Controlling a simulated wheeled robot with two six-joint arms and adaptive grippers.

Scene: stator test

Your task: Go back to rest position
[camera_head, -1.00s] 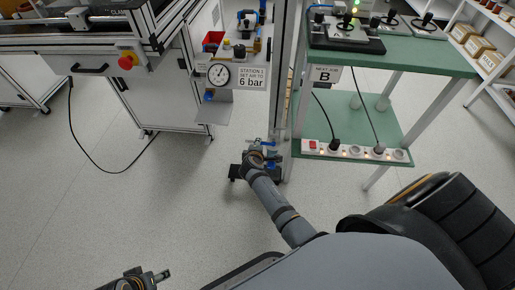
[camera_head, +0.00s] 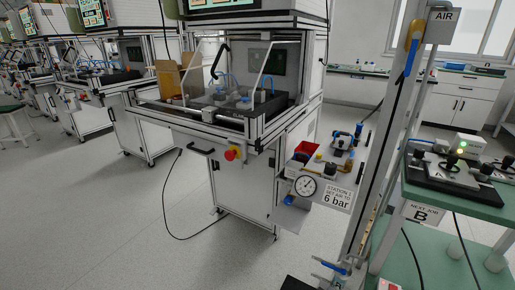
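A small dark part (camera_head: 298,284) shows at the bottom edge, left of a valve with a blue handle (camera_head: 333,267) on the post. I cannot tell what this dark part belongs to. The view looks out over the workstations, and the floor close to my base is outside the picture.
A framed test station (camera_head: 235,110) with a red emergency button (camera_head: 231,154) stands ahead. A pressure gauge (camera_head: 306,186) sits beside a "6 bar" sign (camera_head: 337,197). A green-topped bench (camera_head: 490,205) is at right. Open floor (camera_head: 110,225) lies at left.

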